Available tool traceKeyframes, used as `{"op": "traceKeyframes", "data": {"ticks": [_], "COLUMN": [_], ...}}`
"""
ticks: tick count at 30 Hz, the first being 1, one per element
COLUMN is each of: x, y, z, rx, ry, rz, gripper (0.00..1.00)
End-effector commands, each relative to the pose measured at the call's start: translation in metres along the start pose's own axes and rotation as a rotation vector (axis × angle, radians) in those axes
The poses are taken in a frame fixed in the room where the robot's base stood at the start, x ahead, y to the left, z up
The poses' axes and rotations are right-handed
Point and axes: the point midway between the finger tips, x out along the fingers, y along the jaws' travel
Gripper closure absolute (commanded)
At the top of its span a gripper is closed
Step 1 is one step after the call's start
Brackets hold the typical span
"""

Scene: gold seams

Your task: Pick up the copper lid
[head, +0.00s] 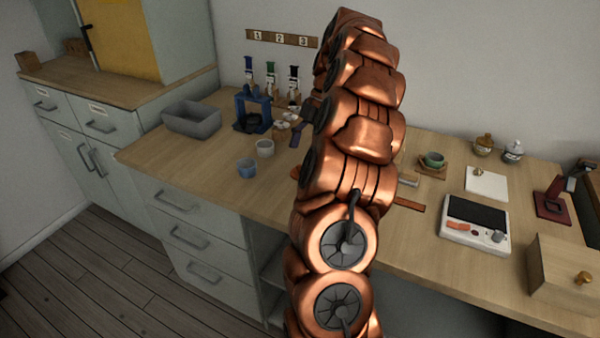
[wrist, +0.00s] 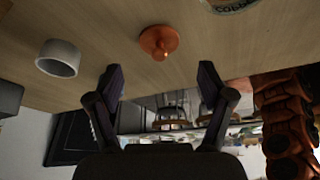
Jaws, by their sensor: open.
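The copper lid (wrist: 158,42) is a small orange-copper disc with a knob. It lies on the wooden worktop in the wrist view, near the top middle. My gripper (wrist: 160,72) is open, with its two dark fingers spread wide and nothing between them. In the picture the lid sits just above the gap between the fingertips, apart from both.
A pale cup (wrist: 58,58) stands left of the lid; a round labelled item (wrist: 235,4) is partly cut off.

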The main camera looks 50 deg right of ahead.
Motion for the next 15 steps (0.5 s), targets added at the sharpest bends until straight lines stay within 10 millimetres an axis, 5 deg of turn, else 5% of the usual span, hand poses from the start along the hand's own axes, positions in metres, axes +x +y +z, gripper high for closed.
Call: {"op": "traceKeyframes", "data": {"ticks": [15], "x": [0.042], "y": [0.000], "z": [-0.002], "rx": [0.002], "ry": [0.002], "rz": [-0.002], "gripper": [0.20]}}
